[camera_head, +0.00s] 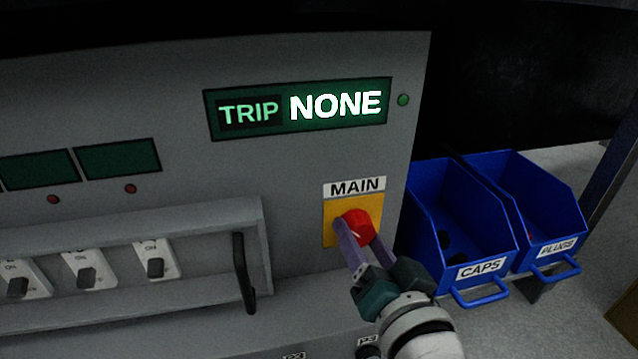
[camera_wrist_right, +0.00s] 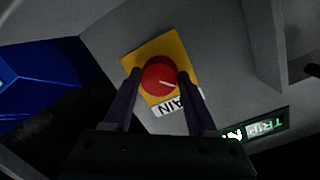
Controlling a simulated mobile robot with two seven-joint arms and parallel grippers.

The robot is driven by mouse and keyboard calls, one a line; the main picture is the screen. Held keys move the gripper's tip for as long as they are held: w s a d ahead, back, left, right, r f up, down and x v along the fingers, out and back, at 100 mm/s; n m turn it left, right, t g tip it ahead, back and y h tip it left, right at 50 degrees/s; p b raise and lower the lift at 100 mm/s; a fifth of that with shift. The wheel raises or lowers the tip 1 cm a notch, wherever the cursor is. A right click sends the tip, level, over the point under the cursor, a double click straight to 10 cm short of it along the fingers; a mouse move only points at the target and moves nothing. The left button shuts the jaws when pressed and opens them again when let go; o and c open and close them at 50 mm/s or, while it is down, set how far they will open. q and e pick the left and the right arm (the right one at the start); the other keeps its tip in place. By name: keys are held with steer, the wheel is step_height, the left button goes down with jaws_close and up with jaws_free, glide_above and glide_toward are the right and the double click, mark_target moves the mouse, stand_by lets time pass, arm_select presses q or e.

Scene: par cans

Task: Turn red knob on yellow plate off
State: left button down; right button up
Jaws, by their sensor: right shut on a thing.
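The red knob (camera_head: 358,226) sits on the yellow plate (camera_head: 331,211) under the MAIN label on the grey panel. My right gripper (camera_head: 362,232) is at the knob with its fingers on both sides of it, shut on it. In the right wrist view the red knob (camera_wrist_right: 158,77) shows between the fingertips, with a pale pointer line on its face. The yellow plate (camera_wrist_right: 143,57) shows around it there. My left gripper is not in view.
A green display (camera_head: 298,107) above reads TRIP NONE, with a green lamp (camera_head: 403,100) beside it. A black handle (camera_head: 243,272) and several switches (camera_head: 87,268) are at the left. Blue bins labelled CAPS (camera_head: 481,268) and PLUGS (camera_head: 558,246) stand at the right.

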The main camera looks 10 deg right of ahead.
stand_by(0.3)
steer(key=o, duration=1.4)
steer(key=shift+c, duration=0.2)
steer(key=s+r+p, duration=0.1)
steer(key=s+p, duration=0.4)
steer(key=s, duration=0.5)
steer(key=shift+d, duration=0.15)
steer(key=shift+w, duration=0.15)
